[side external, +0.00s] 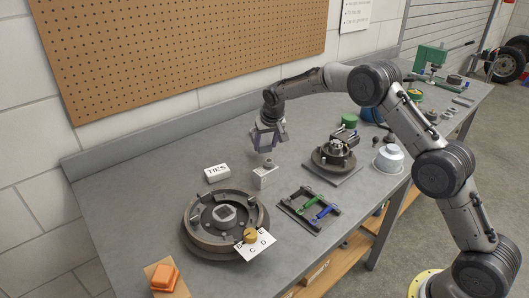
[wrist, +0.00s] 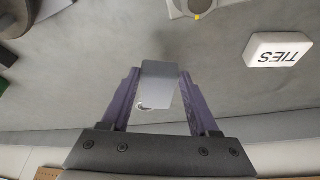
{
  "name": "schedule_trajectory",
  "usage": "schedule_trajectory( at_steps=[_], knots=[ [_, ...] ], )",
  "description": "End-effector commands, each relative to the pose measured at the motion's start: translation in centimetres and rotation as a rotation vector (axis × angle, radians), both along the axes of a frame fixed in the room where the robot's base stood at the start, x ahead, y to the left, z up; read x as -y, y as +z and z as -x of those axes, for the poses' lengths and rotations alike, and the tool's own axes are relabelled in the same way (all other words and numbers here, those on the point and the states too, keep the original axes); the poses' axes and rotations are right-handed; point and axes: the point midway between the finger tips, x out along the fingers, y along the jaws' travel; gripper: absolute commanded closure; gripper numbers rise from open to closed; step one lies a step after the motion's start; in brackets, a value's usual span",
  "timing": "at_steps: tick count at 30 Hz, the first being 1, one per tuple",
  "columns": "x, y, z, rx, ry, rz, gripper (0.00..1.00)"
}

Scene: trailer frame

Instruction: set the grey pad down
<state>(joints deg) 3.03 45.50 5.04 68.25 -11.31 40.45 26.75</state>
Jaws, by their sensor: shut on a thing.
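The grey pad (wrist: 160,82) is a small grey block, clamped between the two purple-grey fingers of my gripper (wrist: 158,98) in the wrist view. A small pale ring shows at its lower left corner. In the side view my gripper (side external: 267,147) points down over the back middle of the bench, behind the small light grey block (side external: 265,179). There the pad is mostly hidden by the fingers. The pad appears to be held above the bench top; the exact gap is hard to tell.
A white TIES box (side external: 217,173) lies left of the grey block; it also shows in the wrist view (wrist: 278,50). A round brake drum (side external: 195,237) with a lettered card is at front left. A frame with green and blue parts (side external: 311,211) lies right. Bare bench (side external: 150,170) extends left.

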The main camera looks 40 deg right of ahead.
Motion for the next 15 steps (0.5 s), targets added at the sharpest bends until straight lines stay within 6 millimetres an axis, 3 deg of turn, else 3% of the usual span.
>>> schedule_trajectory(
  at_steps=[15],
  knots=[
    [0.1, -3.9, -0.8, 0.002, 0.0, 0.001, 0.92]
  ],
)
